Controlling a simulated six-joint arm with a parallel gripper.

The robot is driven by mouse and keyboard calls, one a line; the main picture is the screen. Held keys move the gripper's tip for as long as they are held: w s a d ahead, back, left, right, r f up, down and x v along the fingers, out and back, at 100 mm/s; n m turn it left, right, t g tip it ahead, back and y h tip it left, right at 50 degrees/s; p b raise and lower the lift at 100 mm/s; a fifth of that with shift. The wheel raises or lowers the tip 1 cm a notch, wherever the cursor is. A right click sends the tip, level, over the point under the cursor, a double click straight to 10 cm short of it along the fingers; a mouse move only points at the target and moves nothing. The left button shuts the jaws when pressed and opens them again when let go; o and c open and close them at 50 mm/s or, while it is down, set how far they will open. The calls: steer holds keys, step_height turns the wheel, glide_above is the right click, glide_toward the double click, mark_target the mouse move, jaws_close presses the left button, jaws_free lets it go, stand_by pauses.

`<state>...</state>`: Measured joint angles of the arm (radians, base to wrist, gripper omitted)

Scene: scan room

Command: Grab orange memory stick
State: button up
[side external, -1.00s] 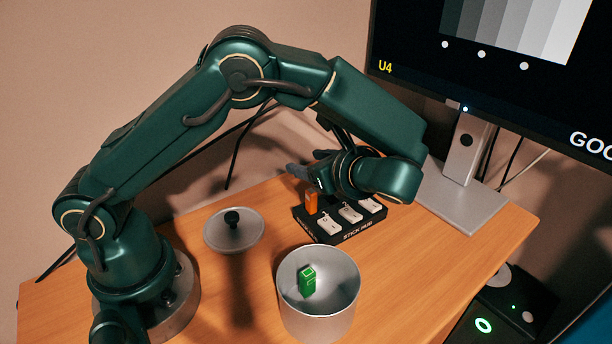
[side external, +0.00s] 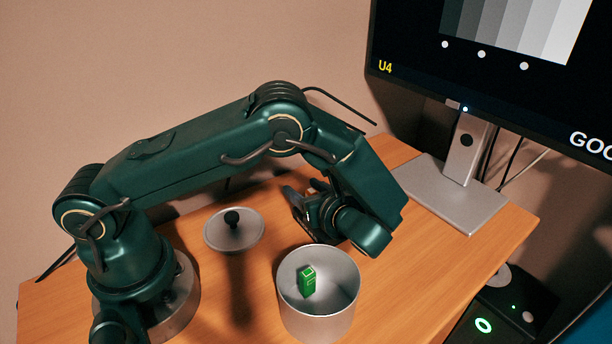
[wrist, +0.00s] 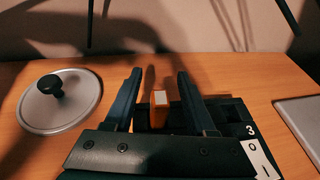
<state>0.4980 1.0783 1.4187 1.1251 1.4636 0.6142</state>
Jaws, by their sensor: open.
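The orange memory stick (wrist: 160,112) stands upright in the black stick hub (wrist: 235,114), seen in the wrist view. My gripper (wrist: 160,73) is open, with one dark finger on each side of the stick. In the side view my gripper (side external: 297,200) is low over the hub area. My wrist and gripper hide almost all of the hub and the stick there.
A metal canister (side external: 288,315) holding a green stick (side external: 307,283) stands in front of my gripper. Its round knobbed lid (side external: 233,231) lies left of the hub. A monitor stand (side external: 455,198) is at the right.

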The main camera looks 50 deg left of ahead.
jaws_close()
